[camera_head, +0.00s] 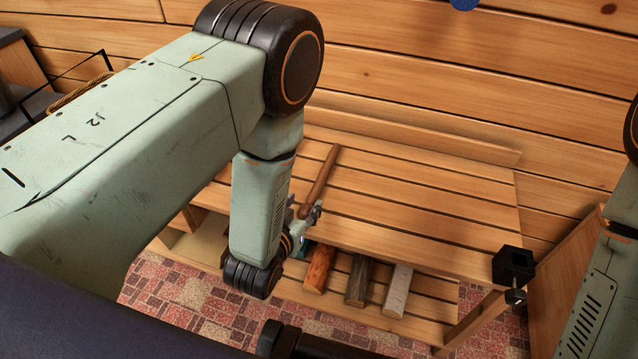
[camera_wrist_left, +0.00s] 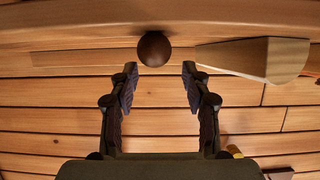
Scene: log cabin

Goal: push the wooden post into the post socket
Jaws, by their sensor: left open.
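The wooden post (camera_head: 319,180), a brown round rod, lies on the slatted workbench top. Its dark round end (camera_wrist_left: 154,49) shows in the left wrist view. My left gripper (camera_head: 313,212) is at the near end of the post, partly hidden behind my forearm. In the left wrist view its two fingers (camera_wrist_left: 159,70) are spread apart, with the post's end just beyond and between the tips; whether they touch it I cannot tell. My right gripper is out of view.
The workbench top (camera_head: 420,200) is clear between post and socket. Orange, dark and white logs (camera_head: 356,281) lie on the lower shelf. A wooden ledge (camera_head: 420,128) runs along the back by the plank wall. A wooden panel (camera_head: 565,265) stands at right.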

